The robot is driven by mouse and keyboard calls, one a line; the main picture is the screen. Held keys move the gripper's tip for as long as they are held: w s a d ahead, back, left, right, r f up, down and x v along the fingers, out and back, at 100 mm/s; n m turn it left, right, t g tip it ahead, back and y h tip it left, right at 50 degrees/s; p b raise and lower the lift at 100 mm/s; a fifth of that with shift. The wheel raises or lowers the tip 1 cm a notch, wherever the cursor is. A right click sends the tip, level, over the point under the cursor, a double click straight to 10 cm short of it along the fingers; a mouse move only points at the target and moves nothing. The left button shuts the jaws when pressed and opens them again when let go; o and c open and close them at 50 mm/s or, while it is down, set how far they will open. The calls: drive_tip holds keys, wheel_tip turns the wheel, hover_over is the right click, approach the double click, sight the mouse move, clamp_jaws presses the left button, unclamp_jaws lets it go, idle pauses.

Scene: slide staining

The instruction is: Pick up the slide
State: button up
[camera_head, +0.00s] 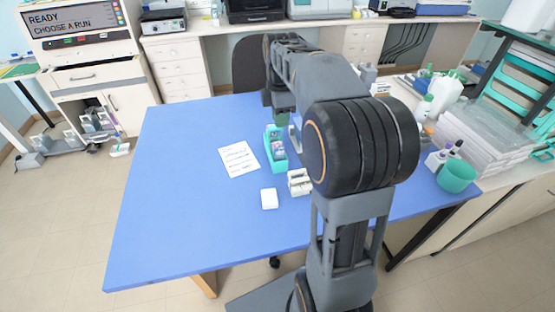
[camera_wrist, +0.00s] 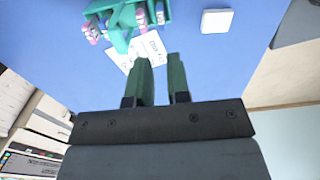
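I cannot make out a single slide for certain in either view. A white slotted holder (camera_head: 299,182) stands on the blue table (camera_head: 190,220), partly hidden by my arm; slides in it are too small to tell. A small white square box (camera_head: 269,198) lies just left of it and also shows at the top of the wrist view (camera_wrist: 216,20). My gripper (camera_wrist: 159,62) is open, its two green fingers apart with nothing seen between them. It is above the table, and the head view mostly hides it behind my arm.
A teal rack (camera_head: 268,148) with small bottles stands near my gripper, also in the wrist view (camera_wrist: 120,32). A printed sheet (camera_head: 238,159) lies left of it. A teal cup (camera_head: 456,176) and bottles stand on the right. The table's left side is clear.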

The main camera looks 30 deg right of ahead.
sight(280, 149)
wheel_tip(280, 149, down, 13)
drive_tip(key=shift+a+r, duration=0.1)
drive_tip(key=shift+r, duration=0.05)
idle(0.5)
clamp_jaws()
